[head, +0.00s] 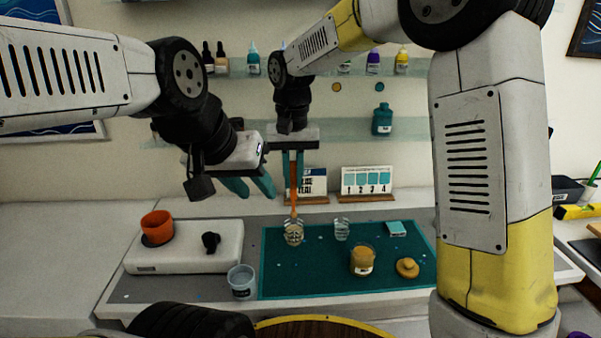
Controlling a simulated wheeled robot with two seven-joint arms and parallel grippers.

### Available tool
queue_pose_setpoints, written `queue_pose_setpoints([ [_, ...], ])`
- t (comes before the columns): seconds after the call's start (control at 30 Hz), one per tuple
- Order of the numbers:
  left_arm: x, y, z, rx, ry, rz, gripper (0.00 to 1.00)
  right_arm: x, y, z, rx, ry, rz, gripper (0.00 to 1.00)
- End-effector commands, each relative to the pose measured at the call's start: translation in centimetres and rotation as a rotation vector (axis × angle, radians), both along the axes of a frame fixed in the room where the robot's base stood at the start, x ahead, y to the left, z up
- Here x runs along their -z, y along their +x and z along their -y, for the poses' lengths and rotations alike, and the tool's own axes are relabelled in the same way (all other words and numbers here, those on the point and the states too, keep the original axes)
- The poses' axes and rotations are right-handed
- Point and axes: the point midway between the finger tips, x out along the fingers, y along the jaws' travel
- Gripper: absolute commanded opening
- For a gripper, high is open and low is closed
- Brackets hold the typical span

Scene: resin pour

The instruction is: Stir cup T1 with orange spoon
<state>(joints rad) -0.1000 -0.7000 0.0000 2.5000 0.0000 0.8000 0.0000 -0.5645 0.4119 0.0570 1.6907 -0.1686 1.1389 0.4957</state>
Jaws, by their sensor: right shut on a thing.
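My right gripper (293,168) reaches down over the teal mat and is shut on the orange spoon (294,200). The spoon hangs nearly upright, with its lower end at the mouth of a small clear cup (293,236). I cannot tell how deep the tip is, and no T1 label is readable. A second small clear cup (341,231) stands just to the right. My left gripper (251,187) is open and empty, held above and left of the first cup.
A teal mat (310,280) carries an amber jar (362,262), a round tan lid (407,268) and a light blue block (397,228). A larger clear cup (241,283) stands left of the mat. An orange cup (157,225) sits on a white unit (190,258). Cards (367,182) stand behind.

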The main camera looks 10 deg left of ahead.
Motion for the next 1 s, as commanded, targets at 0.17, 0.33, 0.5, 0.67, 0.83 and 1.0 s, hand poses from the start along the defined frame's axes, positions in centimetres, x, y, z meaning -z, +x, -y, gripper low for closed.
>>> queue_pose_setpoints([
  [0.17, 0.0, 0.0, 0.0, 0.0, 0.0, 0.0, 0.36, -1.2, 0.1, -0.1, 0.0, 0.003, 0.004, 0.0],
  [0.33, 0.0, 0.0, 0.0, 0.0, 0.0, 0.0, 0.36, -3.3, 0.1, 0.0, 0.0, 0.002, 0.004, 0.0],
  [0.5, 0.0, 0.0, 0.0, 0.0, 0.0, 0.0, 0.36, -4.7, 0.0, 0.0, 0.0, 0.0, 0.002, 0.0],
  [0.67, 0.0, 0.0, 0.0, 0.0, 0.0, 0.0, 0.36, -5.0, 0.0, 0.0, 0.0, 0.0, 0.0, 0.0],
  [0.83, 0.0, 0.0, 0.0, 0.0, 0.0, 0.0, 0.36, -5.0, 0.0, 0.0, 0.0, 0.0, 0.0, 0.0],
  [1.0, 0.0, 0.0, 0.0, 0.0, 0.0, 0.0, 0.36, -5.0, 0.0, 0.0, 0.0, 0.0, 0.0, 0.0],
])
